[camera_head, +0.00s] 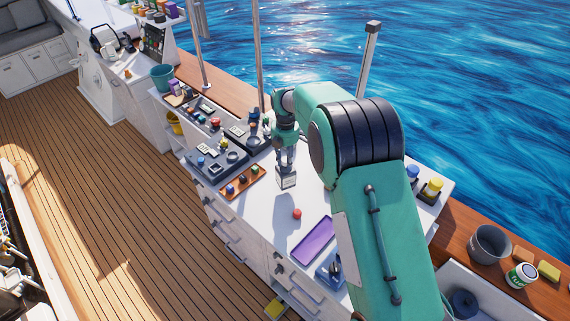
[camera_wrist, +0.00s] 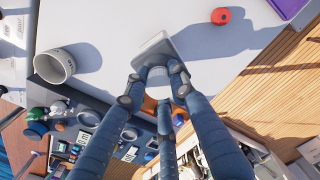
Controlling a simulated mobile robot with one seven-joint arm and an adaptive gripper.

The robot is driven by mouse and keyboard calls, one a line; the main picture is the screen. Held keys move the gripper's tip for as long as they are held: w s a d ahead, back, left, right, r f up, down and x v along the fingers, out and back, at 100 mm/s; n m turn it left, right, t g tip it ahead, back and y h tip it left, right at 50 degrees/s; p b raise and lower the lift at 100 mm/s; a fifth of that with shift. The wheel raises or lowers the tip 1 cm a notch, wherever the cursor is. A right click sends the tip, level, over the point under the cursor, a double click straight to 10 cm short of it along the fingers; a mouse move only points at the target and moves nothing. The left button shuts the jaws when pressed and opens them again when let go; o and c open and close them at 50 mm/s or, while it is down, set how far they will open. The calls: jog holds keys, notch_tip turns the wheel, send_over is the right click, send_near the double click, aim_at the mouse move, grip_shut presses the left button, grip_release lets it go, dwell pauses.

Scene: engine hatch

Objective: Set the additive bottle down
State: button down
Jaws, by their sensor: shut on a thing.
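The additive bottle (camera_head: 286,181) is a small pale grey container over the white counter (camera_head: 262,208). My gripper (camera_head: 286,161) points down and is shut on the bottle's upper part. In the wrist view the fingers (camera_wrist: 158,85) close around its ribbed white cap, and the grey body (camera_wrist: 153,48) shows beyond them. The bottle looks roughly upright in the head view. Its base is low over the counter; I cannot tell whether it touches. A dark shadow lies beside it in the wrist view.
A red round object (camera_head: 297,214) sits on the counter near the bottle; it also shows in the wrist view (camera_wrist: 228,15). A purple tray (camera_head: 313,240) lies nearer. A wooden tray (camera_head: 240,183) with coloured caps is left. A white cup (camera_wrist: 55,66) stands beside the bottle.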

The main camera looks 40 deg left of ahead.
jog(key=shift+w+a, duration=0.45)
jog(key=shift+a, duration=0.15)
jog(key=shift+f, duration=0.15)
jog(key=shift+f, duration=1.7)
jog(key=c, duration=1.5)
grip_release()
jog(key=shift+f, duration=0.1)
jog(key=shift+o, duration=0.2)
notch_tip(320, 180, up, 12)
jog(key=shift+r, duration=0.2)
